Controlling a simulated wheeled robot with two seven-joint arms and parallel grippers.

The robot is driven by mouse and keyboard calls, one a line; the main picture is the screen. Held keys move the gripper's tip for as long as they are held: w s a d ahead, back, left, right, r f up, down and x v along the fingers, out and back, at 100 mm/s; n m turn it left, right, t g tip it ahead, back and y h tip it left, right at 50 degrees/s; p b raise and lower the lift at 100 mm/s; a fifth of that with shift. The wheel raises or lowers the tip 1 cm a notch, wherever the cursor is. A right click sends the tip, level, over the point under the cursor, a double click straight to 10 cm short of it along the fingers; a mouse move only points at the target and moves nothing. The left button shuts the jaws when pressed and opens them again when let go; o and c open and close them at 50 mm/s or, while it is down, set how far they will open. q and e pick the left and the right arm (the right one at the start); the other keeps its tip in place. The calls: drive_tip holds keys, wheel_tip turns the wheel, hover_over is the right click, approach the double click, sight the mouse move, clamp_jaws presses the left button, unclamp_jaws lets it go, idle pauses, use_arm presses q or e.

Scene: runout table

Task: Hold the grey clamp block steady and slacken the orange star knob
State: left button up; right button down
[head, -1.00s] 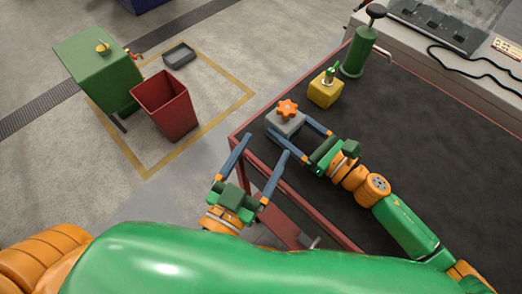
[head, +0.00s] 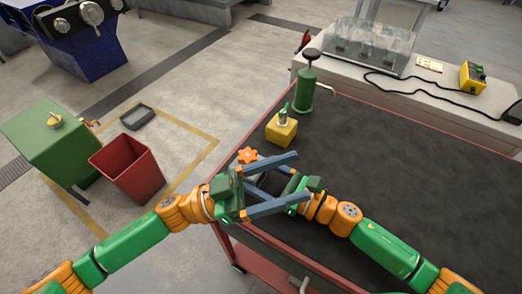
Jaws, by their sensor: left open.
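The orange star knob (head: 247,155) sits on top of the grey clamp block (head: 235,164), near the table's left corner. Most of the block is hidden behind my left gripper. My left gripper (head: 303,177) is open, with its long blue fingers pointing right, empty, in front of the block and across my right gripper in the picture. My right gripper (head: 268,178) reaches in from the right with its fingers toward the block. Its fingertips are partly covered, so its hold on the block cannot be made out.
On the dark table top (head: 400,160) stand a yellow block (head: 282,130) and a green cylinder (head: 306,92) with a black top. A red bin (head: 127,168) and a green cabinet (head: 45,140) stand on the floor at left. The table's right side is clear.

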use_arm(q)
drive_tip(key=w+a+r+y, duration=0.2)
drive_tip(key=w+a+r, duration=0.3)
drive_tip(key=w+a, duration=0.3)
drive_tip(key=t+y, duration=0.2)
approach(248, 159)
drive_tip(key=w+d, duration=0.1)
drive_tip(key=w, duration=0.1)
drive_tip(key=d, duration=0.3)
drive_tip(key=w+d, duration=0.1)
drive_tip(key=d, duration=0.6)
drive_tip(key=shift+w+d+r, duration=0.1)
drive_tip(key=shift+w+d, duration=0.25)
drive_tip(key=shift+d, duration=0.05)
drive_tip(key=shift+w+d, duration=0.1)
drive_tip(key=shift+d, duration=0.35)
clamp_jaws()
